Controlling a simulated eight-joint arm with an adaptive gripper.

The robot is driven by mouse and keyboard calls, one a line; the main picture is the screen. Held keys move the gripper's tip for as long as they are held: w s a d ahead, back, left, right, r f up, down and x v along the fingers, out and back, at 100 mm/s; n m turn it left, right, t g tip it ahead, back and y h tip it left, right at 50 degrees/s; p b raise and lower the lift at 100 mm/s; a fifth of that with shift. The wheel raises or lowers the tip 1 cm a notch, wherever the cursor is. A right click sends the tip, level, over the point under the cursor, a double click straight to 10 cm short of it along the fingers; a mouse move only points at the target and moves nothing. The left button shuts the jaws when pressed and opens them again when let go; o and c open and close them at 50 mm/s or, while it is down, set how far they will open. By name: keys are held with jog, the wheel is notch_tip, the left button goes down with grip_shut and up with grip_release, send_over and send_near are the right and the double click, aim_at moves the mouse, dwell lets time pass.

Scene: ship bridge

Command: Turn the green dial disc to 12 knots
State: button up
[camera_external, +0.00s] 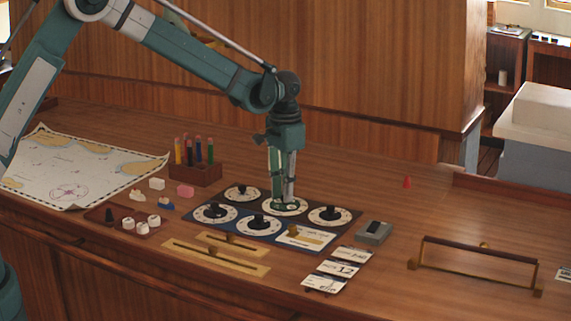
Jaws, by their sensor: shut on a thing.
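The dial panel (231,227) lies on the wooden desk and carries several round dials with white faces. The green dial disc (291,208) is in the back row, at the middle. My gripper (284,202) points straight down over it, with its fingers shut on the disc's middle part. The fingers hide most of the disc, so its setting cannot be read. A card (342,268) right of the panel shows "12", between two other cards whose text is too small to read.
Neighbouring dials (329,215) stand close around my gripper. A pen box (195,173), a chart (75,170) and a small tray (122,222) are to the left. A grey box (374,232) and a rail (480,253) are to the right. The desk behind the panel is mostly clear.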

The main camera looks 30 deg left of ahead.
dwell(0.4)
jog(key=o, duration=0.9)
jog(key=shift+r, duration=0.15)
notch_tip(320, 180, up, 12)
dwell(0.5)
